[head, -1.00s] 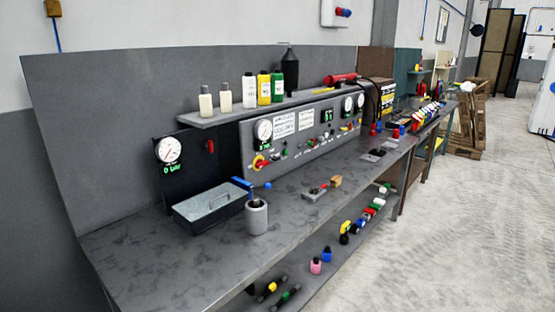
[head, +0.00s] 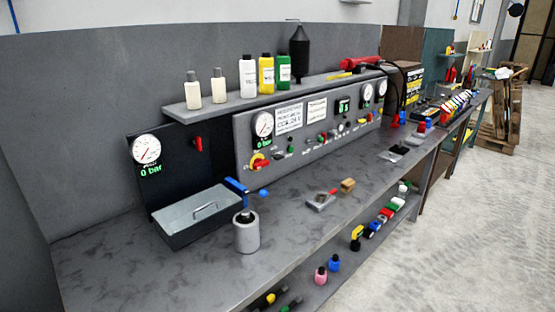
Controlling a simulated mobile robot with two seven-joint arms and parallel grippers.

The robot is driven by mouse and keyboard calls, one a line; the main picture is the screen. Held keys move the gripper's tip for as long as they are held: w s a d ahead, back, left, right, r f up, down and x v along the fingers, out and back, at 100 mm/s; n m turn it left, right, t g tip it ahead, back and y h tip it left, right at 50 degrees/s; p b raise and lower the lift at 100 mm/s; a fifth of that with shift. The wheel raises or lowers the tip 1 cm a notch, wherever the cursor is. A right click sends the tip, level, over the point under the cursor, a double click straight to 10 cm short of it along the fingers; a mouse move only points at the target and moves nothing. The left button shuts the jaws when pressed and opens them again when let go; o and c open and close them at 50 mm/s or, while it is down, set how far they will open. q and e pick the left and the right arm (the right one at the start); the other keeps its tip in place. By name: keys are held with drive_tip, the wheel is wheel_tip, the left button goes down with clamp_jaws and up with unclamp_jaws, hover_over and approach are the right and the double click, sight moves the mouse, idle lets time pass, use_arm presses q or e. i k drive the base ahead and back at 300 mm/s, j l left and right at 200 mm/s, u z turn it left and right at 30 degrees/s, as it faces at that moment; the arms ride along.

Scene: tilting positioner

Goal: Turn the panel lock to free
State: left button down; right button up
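The grey control panel (head: 225,147) stands at the back of the workbench, under a shelf. At its lower left is a red-and-yellow rotary switch (head: 259,162). Several small knobs and buttons run along its lower part, with a green one (head: 291,149) near the left end. They are too small to tell which one is the panel lock or how it is set. A red lever (head: 198,144) sits on the black board to the left, beside a gauge reading 0 bar (head: 146,150). Neither gripper is in view.
On the workbench (head: 110,262) stand a grey metal box (head: 183,231), a grey cylinder with a blue-handled part (head: 246,236) and a small block with a red part (head: 321,201). Bottles stand on the shelf (head: 215,103). Concrete floor (head: 440,240) is clear at right.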

sight(276, 157)
drive_tip(key=u, duration=0.4)
drive_tip(key=i+l+u, duration=0.1)
drive_tip(key=u, duration=0.25)
drive_tip(key=l+u, duration=0.2)
drive_tip(key=u, duration=0.2)
drive_tip(key=l+u, duration=0.35)
drive_tip(key=l, duration=0.15)
drive_tip(key=i+l+u, duration=0.1)
drive_tip(key=l+u, duration=0.25)
drive_tip(key=l, duration=0.15)
drive_tip(key=l+u, duration=0.1)
drive_tip(key=l, duration=0.4)
drive_tip(key=k+l+u, duration=0.1)
drive_tip(key=l, duration=0.45)
